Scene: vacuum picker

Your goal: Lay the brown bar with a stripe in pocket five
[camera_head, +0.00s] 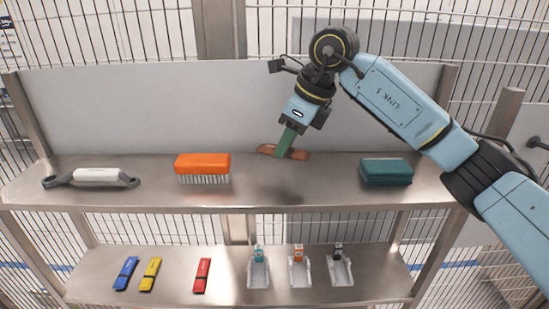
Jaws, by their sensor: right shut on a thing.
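My right gripper (292,126) points down over the middle of the upper shelf. It is shut on a green piece (286,141), whose lower end meets a flat brown piece (299,155) on or just above the shelf. I cannot tell whether the green and brown pieces are one object or only touch. No stripe can be made out on the brown piece. I see no numbered pockets. My left gripper is not in view.
The upper shelf (330,193) also holds a white-handled tool (97,176), an orange brush (203,163) and a teal block (386,172). Below lie blue (125,273), yellow (150,273) and red (202,275) bars, beside three pale holders (300,273). A panel (150,110) stands behind.

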